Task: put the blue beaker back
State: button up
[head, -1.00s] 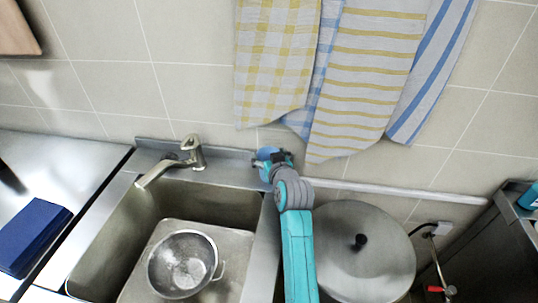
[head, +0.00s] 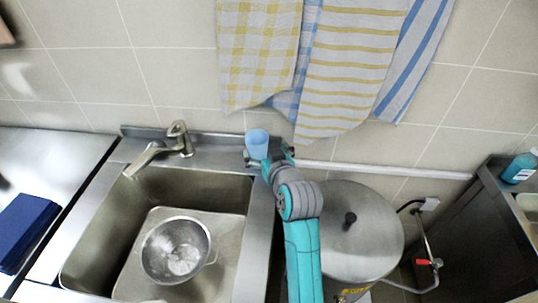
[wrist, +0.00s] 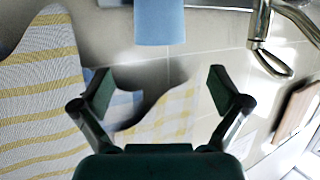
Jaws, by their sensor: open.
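The blue beaker (head: 257,143) stands upright at the back of the sink unit, to the right of the tap and in front of the tiled wall. In the wrist view the beaker (wrist: 160,22) shows at the top middle, beyond the fingertips and cut off by the frame edge. My gripper (head: 270,157) is right beside the beaker in the head view. In the wrist view my gripper (wrist: 160,88) is open, with nothing between its two fingers.
The tap (head: 180,140) stands left of the beaker. The sink (head: 105,235) holds a metal colander (head: 175,250). Towels (head: 350,65) hang on the wall just above. A large lidded stockpot (head: 360,235) stands to the right.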

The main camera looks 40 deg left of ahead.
jog(key=shift+v, duration=1.5)
